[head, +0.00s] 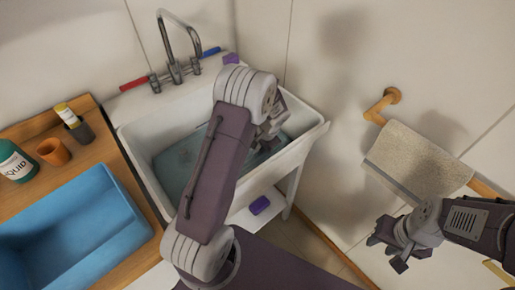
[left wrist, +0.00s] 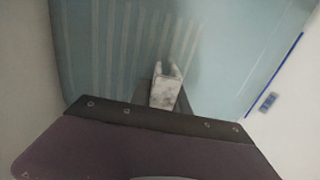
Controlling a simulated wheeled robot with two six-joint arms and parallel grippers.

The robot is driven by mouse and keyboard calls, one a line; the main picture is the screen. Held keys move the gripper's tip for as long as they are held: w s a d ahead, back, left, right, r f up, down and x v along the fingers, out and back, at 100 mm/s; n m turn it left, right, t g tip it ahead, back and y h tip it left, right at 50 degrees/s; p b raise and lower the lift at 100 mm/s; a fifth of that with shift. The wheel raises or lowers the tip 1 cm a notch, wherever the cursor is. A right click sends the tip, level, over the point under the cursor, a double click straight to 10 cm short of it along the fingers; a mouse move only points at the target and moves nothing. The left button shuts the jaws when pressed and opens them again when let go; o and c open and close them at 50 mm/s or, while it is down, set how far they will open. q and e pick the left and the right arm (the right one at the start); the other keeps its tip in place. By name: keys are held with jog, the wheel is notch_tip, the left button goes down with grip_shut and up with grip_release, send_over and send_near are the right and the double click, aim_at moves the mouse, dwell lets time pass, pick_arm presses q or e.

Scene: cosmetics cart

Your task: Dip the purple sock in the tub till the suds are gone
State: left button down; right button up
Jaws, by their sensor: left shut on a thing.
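The white tub (head: 312,137) stands against the wall and holds bluish water (head: 172,170). It also shows in the left wrist view as pale blue water (left wrist: 95,45). My left gripper (head: 268,140) is low inside the tub, partly hidden by my own arm in the head view. In the left wrist view the left gripper (left wrist: 166,82) is shut on a small white and grey mottled thing, taken to be the sudsy purple sock (left wrist: 166,92); no purple shows on it. How deep it sits is unclear. My right gripper (head: 387,246) is open and empty, outside the tub.
A tap (head: 175,65) with red and blue handles rises at the tub's back. A purple block (head: 231,58) is on the back ledge, another purple thing (head: 260,205) on the lower shelf. A blue basin (head: 75,235) is left; a towel (head: 415,160) hangs right.

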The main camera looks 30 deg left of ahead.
pick_arm(q)
jog(key=shift+s+a, duration=0.1)
jog(key=shift+s, duration=0.1)
jog(key=shift+s, duration=0.2)
dwell(0.5)
jog(key=shift+w, duration=0.4)
jog(key=shift+s, duration=0.25)
dwell(0.6)
jog(key=shift+w, duration=0.25)
jog(key=shift+r, duration=0.1)
notch_tip(320, 180, up, 23)
jog(key=p, duration=2)
